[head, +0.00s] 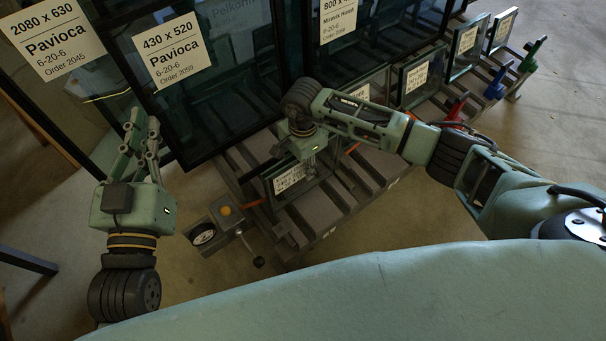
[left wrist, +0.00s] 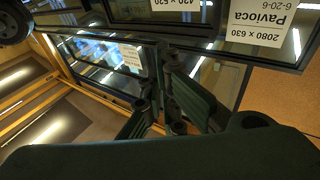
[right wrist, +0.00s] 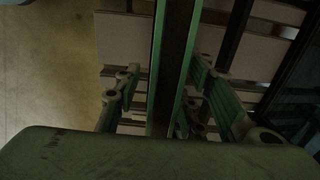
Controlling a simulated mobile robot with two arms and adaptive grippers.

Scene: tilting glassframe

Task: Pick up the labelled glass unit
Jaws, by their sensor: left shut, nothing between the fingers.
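A small labelled glass unit (head: 269,191) stands on edge on the slatted rack, its white label facing me; the small print is not readable. My right gripper (head: 309,161) is over its top edge. In the right wrist view the unit's long edge (right wrist: 170,60) runs between the two fingers of that gripper (right wrist: 165,95). The fingers are apart, with a gap visible on the left side. My left gripper (head: 142,124) is shut and empty, in front of the large panes at left; its fingers also show in the left wrist view (left wrist: 160,95).
Large labelled panes, one marked 430 x 520 (head: 205,95), stand behind the small unit. More small units (head: 417,76) stand along the rack (head: 340,195) to the right. Open floor lies at front left.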

